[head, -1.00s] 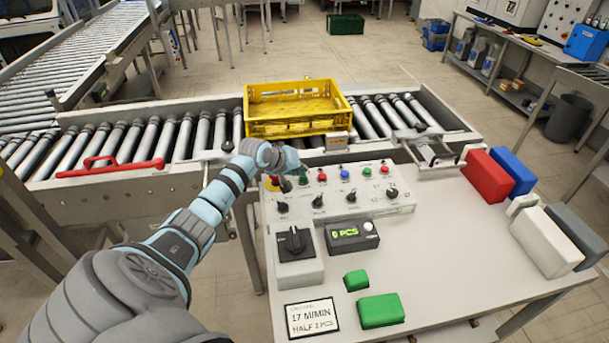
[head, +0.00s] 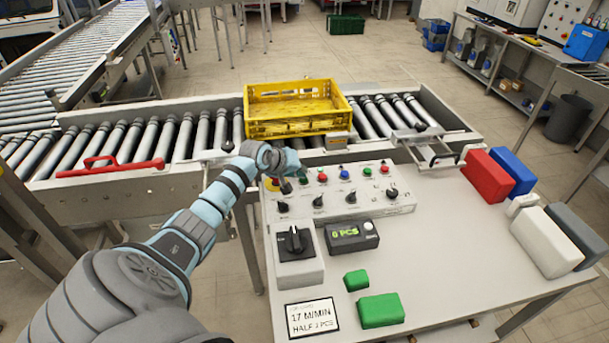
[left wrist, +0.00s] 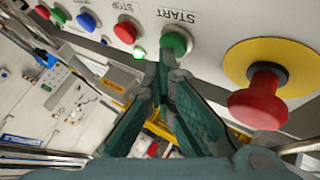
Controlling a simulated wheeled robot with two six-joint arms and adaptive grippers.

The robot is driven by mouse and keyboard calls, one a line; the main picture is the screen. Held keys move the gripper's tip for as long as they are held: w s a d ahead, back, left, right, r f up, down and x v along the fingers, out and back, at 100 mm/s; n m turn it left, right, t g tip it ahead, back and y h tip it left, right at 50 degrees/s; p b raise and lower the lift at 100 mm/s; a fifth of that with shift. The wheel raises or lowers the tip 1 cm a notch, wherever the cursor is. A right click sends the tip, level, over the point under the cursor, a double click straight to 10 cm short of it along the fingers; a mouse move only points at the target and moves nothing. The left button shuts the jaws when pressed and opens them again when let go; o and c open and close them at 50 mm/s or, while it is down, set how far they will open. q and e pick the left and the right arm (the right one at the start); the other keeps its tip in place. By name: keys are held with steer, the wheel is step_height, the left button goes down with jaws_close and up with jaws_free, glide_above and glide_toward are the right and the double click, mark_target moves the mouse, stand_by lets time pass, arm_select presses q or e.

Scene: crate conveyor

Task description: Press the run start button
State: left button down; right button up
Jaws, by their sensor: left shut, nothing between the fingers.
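The run start button is green, under the word START, on the grey control panel (head: 345,211). It shows in the left wrist view (left wrist: 176,41) and in the head view (head: 303,180). My left gripper (head: 284,174) is at the panel's left end; it also shows in the left wrist view (left wrist: 169,62). Its fingers are shut and empty, with the tips overlapping the button's lower edge in that view. I cannot tell whether they touch or press it. My right gripper is not in view.
A red emergency knob (left wrist: 262,96) on a yellow disc sits close right of the fingers. A red STOP button (left wrist: 126,30) is on the other side. A yellow crate (head: 295,108) stands on the roller conveyor (head: 165,138). Coloured blocks lie on the table.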

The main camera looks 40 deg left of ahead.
arm_select(q)
steer(key=shift+r+p, duration=0.85)
steer(key=shift+p, duration=0.05)
step_height(320, 180, up, 2)
steer(key=shift+r+p, duration=0.25)
steer(key=shift+p, duration=0.95)
steer(key=shift+r, duration=1.2)
